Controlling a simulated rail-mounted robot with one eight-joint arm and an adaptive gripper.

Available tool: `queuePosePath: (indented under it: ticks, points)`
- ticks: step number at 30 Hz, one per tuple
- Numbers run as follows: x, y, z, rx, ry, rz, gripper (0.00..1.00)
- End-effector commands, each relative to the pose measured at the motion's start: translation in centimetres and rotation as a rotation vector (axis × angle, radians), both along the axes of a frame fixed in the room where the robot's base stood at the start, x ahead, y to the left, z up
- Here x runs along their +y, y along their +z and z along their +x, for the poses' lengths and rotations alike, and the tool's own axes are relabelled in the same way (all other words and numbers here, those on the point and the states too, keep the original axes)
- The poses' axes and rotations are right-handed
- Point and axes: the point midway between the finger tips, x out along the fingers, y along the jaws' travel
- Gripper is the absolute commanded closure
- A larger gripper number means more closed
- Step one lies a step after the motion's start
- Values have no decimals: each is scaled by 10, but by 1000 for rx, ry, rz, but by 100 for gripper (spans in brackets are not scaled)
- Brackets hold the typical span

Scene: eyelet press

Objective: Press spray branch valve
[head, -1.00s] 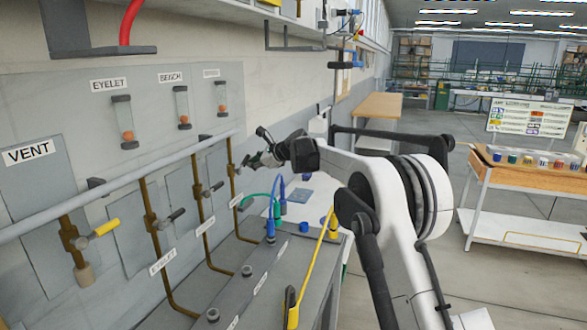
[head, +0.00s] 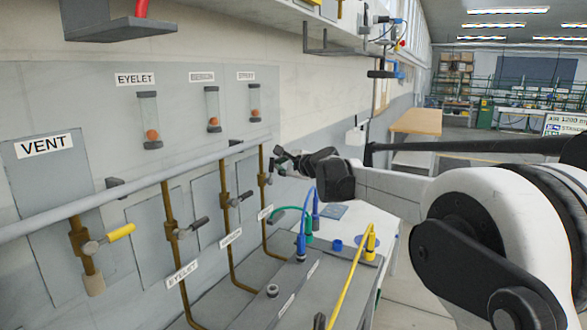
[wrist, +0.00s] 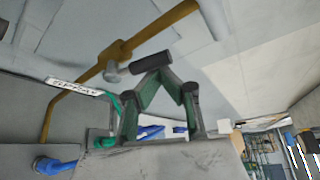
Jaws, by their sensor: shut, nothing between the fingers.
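The spray branch valve (head: 266,179) is the far right valve of the row, on a brass pipe below the SPRAY flow tube (head: 255,97). In the wrist view its grey body and dark handle (wrist: 152,62) stick out from the brass pipe (wrist: 88,82). My gripper (head: 281,158) is beside this valve in the head view and partly covers it. In the wrist view my gripper's green fingers (wrist: 160,76) are shut and empty, with their tips just by the dark handle. I cannot tell whether they touch it.
Blue hose (head: 303,215), green hose (wrist: 116,100) and yellow hose (head: 352,275) rise from the bench below.

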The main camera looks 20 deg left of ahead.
Motion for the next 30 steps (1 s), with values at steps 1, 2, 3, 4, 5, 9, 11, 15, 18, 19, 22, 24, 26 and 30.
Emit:
queuePosePath:
  ticks: [1, 2, 3, 4, 5, 9, 11, 15, 18, 19, 22, 24, 26, 30]
  points:
    - [2, 1, -4, 0, 3, 1, 100]
    - [2, 1, -5, 0, 3, 1, 100]
    - [2, 2, -6, 1, 3, 1, 100]
    - [2, 2, -7, 1, 3, 1, 100]
    - [2, 2, -8, 1, 3, 1, 100]
    - [2, 3, -11, 1, 3, 1, 100]
    - [2, 4, -13, 2, 3, 0, 100]
    - [3, 4, -14, 2, 3, 0, 100]
    - [3, 4, -15, 2, 4, 1, 100]
    - [3, 4, -15, 2, 5, 0, 100]
    - [3, 4, -16, 2, 5, 0, 100]
    - [3, 4, -16, 2, 5, 1, 100]
    - [3, 4, -16, 3, 6, 0, 100]
    - [4, 4, -17, 3, 6, 0, 100]
